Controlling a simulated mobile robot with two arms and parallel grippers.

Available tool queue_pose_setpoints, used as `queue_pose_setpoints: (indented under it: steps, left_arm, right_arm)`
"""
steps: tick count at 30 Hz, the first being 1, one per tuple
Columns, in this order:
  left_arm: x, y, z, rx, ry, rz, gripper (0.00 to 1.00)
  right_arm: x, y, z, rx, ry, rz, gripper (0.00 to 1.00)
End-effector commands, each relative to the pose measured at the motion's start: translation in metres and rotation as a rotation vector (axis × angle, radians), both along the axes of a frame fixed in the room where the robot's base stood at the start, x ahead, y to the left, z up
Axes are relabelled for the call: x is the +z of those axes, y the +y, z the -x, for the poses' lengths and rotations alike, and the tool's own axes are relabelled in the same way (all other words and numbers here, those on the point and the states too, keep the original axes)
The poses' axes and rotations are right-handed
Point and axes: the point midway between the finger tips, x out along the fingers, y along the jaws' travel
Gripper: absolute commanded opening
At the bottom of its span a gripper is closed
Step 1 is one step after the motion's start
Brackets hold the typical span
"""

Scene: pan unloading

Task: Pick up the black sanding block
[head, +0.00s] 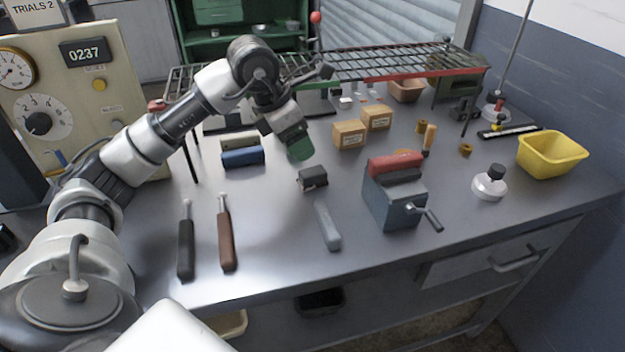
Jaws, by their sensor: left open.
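The black sanding block (313,178) appears to be the small dark block lying on the middle of the grey workbench. My left gripper (300,151) hangs above the bench, a little behind and to the left of this block in the head view. It points down, is open, and appears apart from the block. The space between its fingers is hard to see from this angle. My right gripper is not in view.
The grey workbench (290,275) also holds a blue block (243,157), a blue-grey vise (396,200), a grey-handled tool (328,226), black (186,250) and brown (227,245) handled tools, and cardboard boxes (349,134). A yellow bin (552,155) stands right. The front middle is clear.

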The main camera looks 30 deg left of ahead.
Motion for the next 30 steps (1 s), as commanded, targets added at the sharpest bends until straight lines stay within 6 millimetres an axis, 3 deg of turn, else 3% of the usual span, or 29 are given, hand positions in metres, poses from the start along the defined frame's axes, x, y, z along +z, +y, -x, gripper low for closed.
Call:
queue_pose_setpoints:
  steps: [6, 14, 21, 30]
  left_arm:
    - [-0.031, -0.008, -0.01, -0.002, 0.005, 0.002, 0.72]
    - [-0.053, -0.012, -0.018, -0.001, 0.002, 0.002, 0.72]
    - [-0.086, -0.015, -0.028, -0.002, 0.004, 0.003, 0.72]
    - [-0.099, -0.018, -0.033, -0.002, 0.0, 0.0, 0.72]
  right_arm:
    - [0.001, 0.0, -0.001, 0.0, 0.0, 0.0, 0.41]
    - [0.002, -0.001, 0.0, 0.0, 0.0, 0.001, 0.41]
    - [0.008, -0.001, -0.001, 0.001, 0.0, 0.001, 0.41]
    - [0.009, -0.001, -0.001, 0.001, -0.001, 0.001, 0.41]
